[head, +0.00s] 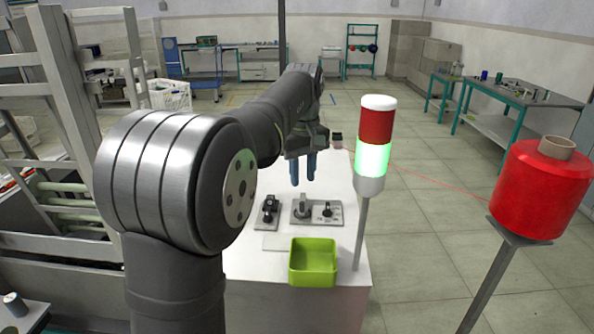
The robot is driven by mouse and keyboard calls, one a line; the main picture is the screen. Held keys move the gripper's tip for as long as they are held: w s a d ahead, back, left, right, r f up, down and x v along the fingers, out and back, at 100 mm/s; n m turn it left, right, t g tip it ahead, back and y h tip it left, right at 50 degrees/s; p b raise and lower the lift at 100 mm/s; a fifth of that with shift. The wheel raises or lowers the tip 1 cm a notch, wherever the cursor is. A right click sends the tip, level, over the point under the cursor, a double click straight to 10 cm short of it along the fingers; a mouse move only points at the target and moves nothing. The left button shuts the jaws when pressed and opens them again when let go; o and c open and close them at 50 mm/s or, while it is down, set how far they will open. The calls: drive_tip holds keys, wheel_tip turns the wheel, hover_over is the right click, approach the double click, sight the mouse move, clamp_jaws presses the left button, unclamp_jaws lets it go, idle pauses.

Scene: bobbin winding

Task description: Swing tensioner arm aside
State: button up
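My gripper (303,183) hangs over the white table with its blue fingers pointing down. It is above and behind the small fixtures, apart from them. A grey plate fixture (316,219) carries a rounded part (302,207) and a small dark upright lever or post (327,210). A second dark fixture (267,212) stands to its left. Which of these parts is the tensioner arm I cannot tell from this view.
A green open bin (314,264) sits at the table's (248,292) front. A signal tower (374,150), lit green, rises at the table's right edge. A red thread cone (541,190) stands farther right on a post, its thin red thread running left toward the tower.

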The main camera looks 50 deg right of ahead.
sight(301, 202)
drive_tip(key=shift+f, duration=3.7)
drive_tip(key=shift+r, duration=0.1)
drive_tip(key=c, duration=0.6)
drive_tip(key=shift+o, duration=0.2)
drive_tip(key=shift+w+a, duration=0.1)
drive_tip(key=shift+w, duration=0.05)
drive_tip(key=shift+w+a, duration=0.45)
drive_tip(key=shift+w, duration=0.2)
